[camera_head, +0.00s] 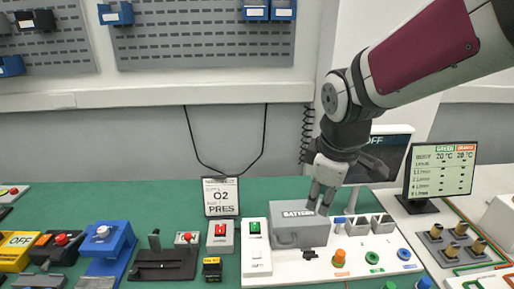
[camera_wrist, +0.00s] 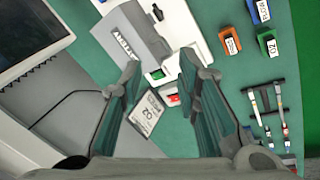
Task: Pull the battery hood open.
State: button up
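My gripper (camera_head: 322,200) is over the hood's right part in the head view. The wrist view shows my gripper (camera_wrist: 160,72) with its fingers apart and nothing held between them. I cannot tell whether a finger touches the hood.
The panel's right part carries orange, green and blue knobs (camera_head: 404,254) and grey blocks. A green switch unit (camera_head: 255,245) is left of the hood. A PRES 02 sign (camera_head: 221,196) stands behind it. A monitor (camera_head: 440,172) stands at the right. Bare bench lies behind the hood.

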aim_at(287, 244)
jog(key=w+a+f+n, duration=0.1)
jog(key=w+f+n, duration=0.1)
jog(key=f, duration=0.6)
jog(key=w+a+f+n+g, duration=0.1)
jog(key=w+f+n, duration=0.1)
jog(key=w+f, duration=0.2)
jog(key=w+a+f+n+p, duration=0.1)
jog(key=w+a+f+n, duration=0.1)
jog(key=f, duration=0.9)
jog(key=shift+w+f+n, duration=0.35)
jog(key=shift+w+n, duration=0.05)
jog(key=shift+n, duration=0.1)
grip_shut()
